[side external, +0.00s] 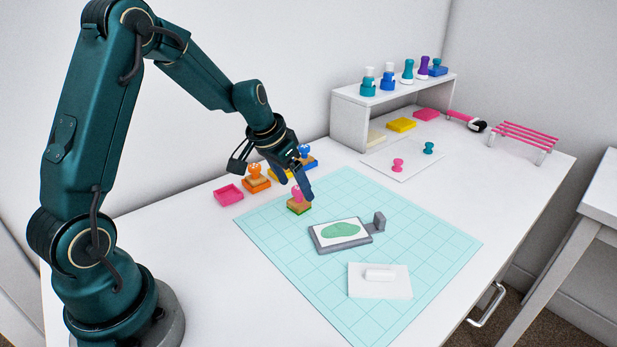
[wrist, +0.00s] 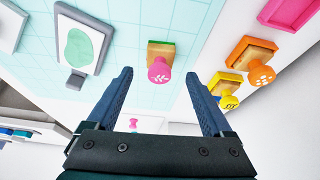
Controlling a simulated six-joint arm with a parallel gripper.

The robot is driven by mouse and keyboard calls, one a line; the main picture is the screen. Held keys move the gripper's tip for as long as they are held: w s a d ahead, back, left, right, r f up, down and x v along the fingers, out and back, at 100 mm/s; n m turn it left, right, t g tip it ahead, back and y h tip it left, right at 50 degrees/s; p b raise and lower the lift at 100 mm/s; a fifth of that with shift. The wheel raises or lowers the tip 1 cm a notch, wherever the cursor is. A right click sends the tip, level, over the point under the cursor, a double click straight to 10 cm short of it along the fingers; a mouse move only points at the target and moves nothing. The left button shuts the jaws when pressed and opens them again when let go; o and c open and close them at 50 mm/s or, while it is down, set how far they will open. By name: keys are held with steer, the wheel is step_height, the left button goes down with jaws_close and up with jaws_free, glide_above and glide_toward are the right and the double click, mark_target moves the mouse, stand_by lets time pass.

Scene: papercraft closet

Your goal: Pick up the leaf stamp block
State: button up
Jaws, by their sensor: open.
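The leaf stamp block, a wooden block with a green base and a pink knob bearing a white leaf print, stands on the teal mat. It shows in the side view (side external: 299,206) and in the wrist view (wrist: 160,69). My gripper (side external: 297,188) is open and empty, with its fingers pointing down close to the pink knob. In the wrist view my gripper (wrist: 158,76) has one finger on each side of the knob's line, and the knob appears just beyond the fingertips. I see no contact.
Orange-knobbed (side external: 256,175) and blue-knobbed (side external: 305,156) stamps stand behind, with a yellow one between them. A pink tray (side external: 229,194) lies left of them. A grey-framed plate with a green shape (side external: 340,233) and a white block (side external: 380,280) lie on the mat (side external: 430,242). A shelf (side external: 350,118) stands behind.

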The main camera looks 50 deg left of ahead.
mark_target(297, 189)
steer(key=shift+x, duration=1.95)
jaws_close()
